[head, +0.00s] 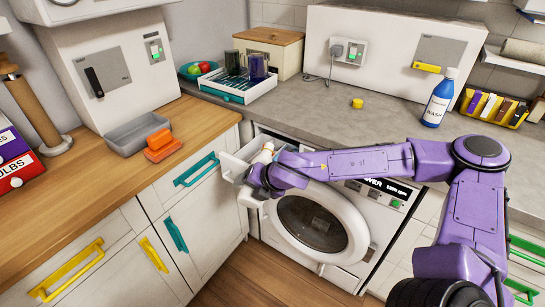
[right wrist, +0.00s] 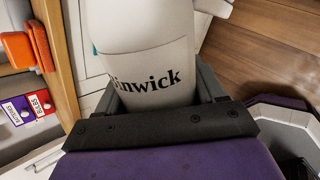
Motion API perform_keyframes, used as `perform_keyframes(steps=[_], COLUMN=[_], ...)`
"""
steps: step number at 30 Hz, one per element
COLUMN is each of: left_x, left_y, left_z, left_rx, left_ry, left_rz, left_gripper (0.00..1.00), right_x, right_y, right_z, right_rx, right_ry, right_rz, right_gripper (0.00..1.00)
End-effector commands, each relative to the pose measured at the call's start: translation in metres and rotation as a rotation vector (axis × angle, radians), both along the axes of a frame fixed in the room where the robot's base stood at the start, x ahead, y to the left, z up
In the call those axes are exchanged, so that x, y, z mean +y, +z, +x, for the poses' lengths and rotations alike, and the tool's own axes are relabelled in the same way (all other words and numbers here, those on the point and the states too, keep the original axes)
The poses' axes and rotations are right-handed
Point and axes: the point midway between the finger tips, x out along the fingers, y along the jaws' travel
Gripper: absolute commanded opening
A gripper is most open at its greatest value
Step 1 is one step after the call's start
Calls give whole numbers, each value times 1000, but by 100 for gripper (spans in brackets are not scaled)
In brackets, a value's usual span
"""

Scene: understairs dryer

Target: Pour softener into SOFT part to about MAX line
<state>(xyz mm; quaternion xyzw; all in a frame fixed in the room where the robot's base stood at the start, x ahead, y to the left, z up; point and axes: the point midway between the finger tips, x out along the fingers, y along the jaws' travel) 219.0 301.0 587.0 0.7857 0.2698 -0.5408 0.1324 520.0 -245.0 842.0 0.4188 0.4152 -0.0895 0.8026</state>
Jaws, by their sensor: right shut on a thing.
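My right gripper (head: 258,177) is at the open dispenser drawer (head: 232,168) at the washer's upper left. It is shut on a white bottle (right wrist: 150,30), whose label shows "inwick" in the right wrist view. In the head view only a small pale part of the bottle (head: 264,152) shows above the gripper, over or beside the drawer. The gripper and arm hide much of the drawer. The SOFT part, its MAX line, the bottle's mouth and any liquid cannot be made out. My left gripper is not in view.
The white washer (head: 322,222) has a round door below my arm. On the grey counter are a yellow cap (head: 357,103), a blue-and-white WASH bottle (head: 440,97) and a teal-edged tray (head: 238,88) with cups. A grey bin (head: 137,133) and orange sponges (head: 161,145) are on the wooden counter.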

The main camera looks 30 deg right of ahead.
Motion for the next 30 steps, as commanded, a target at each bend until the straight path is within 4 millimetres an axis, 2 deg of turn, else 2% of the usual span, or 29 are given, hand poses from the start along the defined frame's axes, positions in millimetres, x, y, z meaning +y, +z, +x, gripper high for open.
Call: perform_keyframes(steps=[30], left_x=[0], left_y=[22], left_z=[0], left_rx=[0], left_ry=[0], left_rz=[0], left_gripper=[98], right_x=[-2], right_y=[11], right_z=[2], right_rx=[39], right_ry=[-1], right_rz=[53], right_gripper=[22])
